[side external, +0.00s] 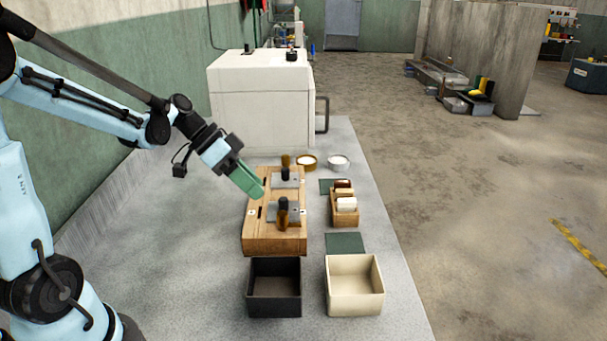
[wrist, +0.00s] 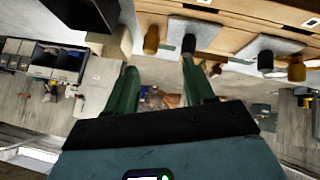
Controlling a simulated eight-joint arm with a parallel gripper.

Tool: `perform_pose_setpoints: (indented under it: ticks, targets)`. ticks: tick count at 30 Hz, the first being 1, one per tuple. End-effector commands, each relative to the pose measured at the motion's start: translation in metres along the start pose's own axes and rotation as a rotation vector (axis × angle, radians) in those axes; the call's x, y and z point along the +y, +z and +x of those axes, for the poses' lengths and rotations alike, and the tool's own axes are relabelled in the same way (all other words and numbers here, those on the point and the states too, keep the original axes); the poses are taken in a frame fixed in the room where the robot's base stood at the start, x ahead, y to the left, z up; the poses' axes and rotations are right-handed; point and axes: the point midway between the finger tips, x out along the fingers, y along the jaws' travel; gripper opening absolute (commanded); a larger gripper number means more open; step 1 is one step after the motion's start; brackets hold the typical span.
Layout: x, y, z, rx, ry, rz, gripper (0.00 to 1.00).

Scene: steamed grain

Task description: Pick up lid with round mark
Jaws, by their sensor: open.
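A wooden block (side external: 275,246) on the grey table carries two grey metal lids, a far lid (side external: 294,183) and a near lid (side external: 294,213). Each has dark and brown upright knobs at it. No round mark can be made out on either lid. In the wrist view the lids show at the top as grey plates, one at the middle (wrist: 199,29) and one at the right (wrist: 285,44). My gripper (side external: 260,195) has green fingers and is above the block's left side, left of the lids. Its fingers (wrist: 158,72) are apart with nothing between them.
A black bin (side external: 274,312) and a cream bin (side external: 355,305) stand in front. A small wooden rack (side external: 345,217) with pale and brown items is at right. Two round dishes (side external: 306,162) (side external: 338,162) and a white cabinet (side external: 260,115) are behind. Table's left part is clear.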

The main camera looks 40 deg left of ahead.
Motion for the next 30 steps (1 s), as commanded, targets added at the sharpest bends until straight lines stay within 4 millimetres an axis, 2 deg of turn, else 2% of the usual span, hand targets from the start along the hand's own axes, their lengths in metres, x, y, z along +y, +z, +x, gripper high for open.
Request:
perform_pose_setpoints:
  ticks: [1, 6, 13, 19, 30]
  targets:
    - [-0.014, 0.002, -0.003, 0.039, 0.029, 0.037, 0.53]
    - [-0.046, 0.012, -0.014, 0.199, 0.121, 0.219, 0.53]
    - [-0.073, 0.031, -0.027, 0.375, 0.157, 0.426, 0.53]
    - [-0.076, 0.035, -0.025, 0.422, 0.161, 0.488, 0.53]
    - [-0.061, 0.015, 0.025, 0.420, 0.162, 0.488, 0.53]
